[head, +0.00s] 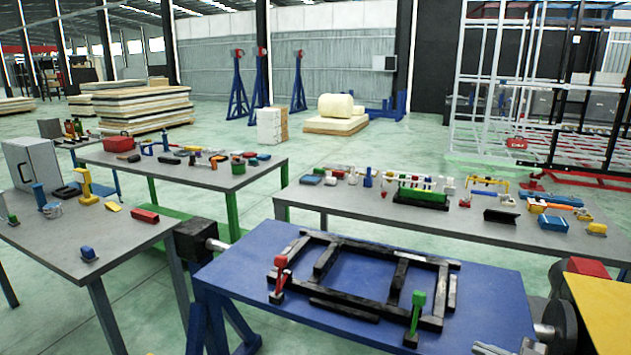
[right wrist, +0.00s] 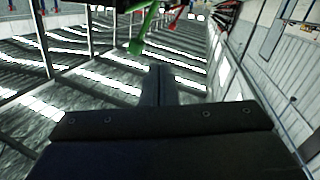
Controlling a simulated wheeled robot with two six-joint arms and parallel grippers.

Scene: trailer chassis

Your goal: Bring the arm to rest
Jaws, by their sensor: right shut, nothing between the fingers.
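A black ladder-like chassis frame (head: 325,288) lies on the blue fixture table (head: 236,287) in the head view. A red-handled clamp (head: 280,279) stands at its left side and a green-handled clamp (head: 415,318) at its front right. My right gripper (right wrist: 160,85) shows in the right wrist view with its two dark fingers together and nothing between them. It points into open space, away from any table top. In the head view only a pale piece, perhaps of my right arm, shows at the bottom right edge. My left gripper is in neither view.
Grey tables with small parts stand at the left (head: 110,235), the back left (head: 205,177) and the back right (head: 330,200). A yellow panel (head: 605,305) is at the right edge. Green and red bars (right wrist: 150,25) show at the top of the wrist view.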

